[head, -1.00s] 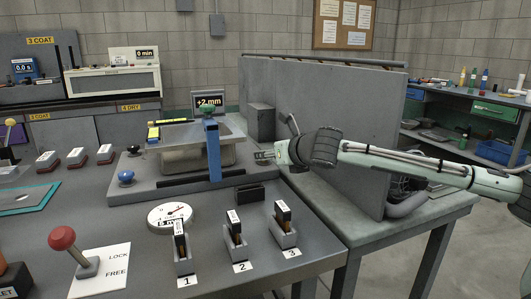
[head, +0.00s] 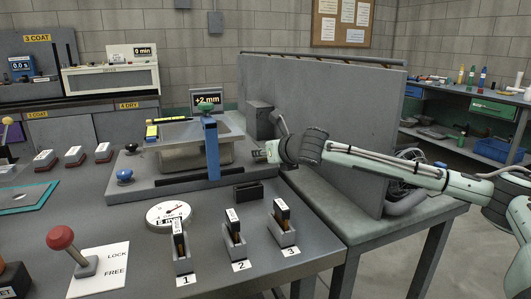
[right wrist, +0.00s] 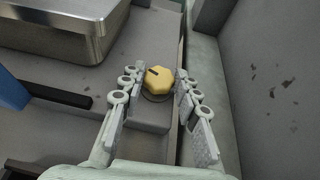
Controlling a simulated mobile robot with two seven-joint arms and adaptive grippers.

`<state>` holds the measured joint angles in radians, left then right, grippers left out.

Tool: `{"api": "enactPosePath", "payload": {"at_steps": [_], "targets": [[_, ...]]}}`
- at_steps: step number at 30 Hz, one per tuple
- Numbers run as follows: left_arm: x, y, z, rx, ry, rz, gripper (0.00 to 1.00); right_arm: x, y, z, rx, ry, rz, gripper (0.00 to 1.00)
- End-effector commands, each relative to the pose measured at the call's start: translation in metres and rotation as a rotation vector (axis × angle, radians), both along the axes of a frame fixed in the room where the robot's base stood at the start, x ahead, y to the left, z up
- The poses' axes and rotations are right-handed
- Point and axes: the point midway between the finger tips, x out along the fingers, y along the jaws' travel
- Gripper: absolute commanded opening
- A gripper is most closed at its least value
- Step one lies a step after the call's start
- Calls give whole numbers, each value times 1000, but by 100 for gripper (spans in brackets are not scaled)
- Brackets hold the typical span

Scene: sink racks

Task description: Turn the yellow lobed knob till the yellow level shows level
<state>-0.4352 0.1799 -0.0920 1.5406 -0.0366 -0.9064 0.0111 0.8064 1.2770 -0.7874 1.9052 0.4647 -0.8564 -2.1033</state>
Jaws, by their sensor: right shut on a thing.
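The yellow lobed knob (right wrist: 158,82) has a dark pointer mark and sits at the plate's edge in the right wrist view. My right gripper (right wrist: 160,74) is shut on it, one finger on each side. In the head view my right gripper (head: 262,153) is at the plate's right side, hiding the knob. A yellow-green bar (head: 166,121) and a small yellow piece with dark parts (head: 152,131) lie at the plate's back left; I cannot read a bubble in either. My left gripper is not in view.
A blue post (head: 211,148) stands in front of the metal tray (right wrist: 75,50). A display (head: 207,100) reads +2 mm. A blue knob (head: 124,176) is at the front left of the plate (head: 150,188). A tall grey panel (head: 330,125) stands close on the right.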

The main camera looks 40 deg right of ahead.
Motion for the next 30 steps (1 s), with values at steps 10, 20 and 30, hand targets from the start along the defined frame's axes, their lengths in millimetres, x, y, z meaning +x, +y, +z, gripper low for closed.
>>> {"api": "enactPosePath", "payload": {"at_steps": [10, 20, 30], "targets": [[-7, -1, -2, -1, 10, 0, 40, 3, 6, -1, 2, 1, -157, 3], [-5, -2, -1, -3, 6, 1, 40, 3, 8, 0, 2, 0, -383, 3], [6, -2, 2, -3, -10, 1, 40, 3, 7, 0, 1, -1, -394, 33]]}}
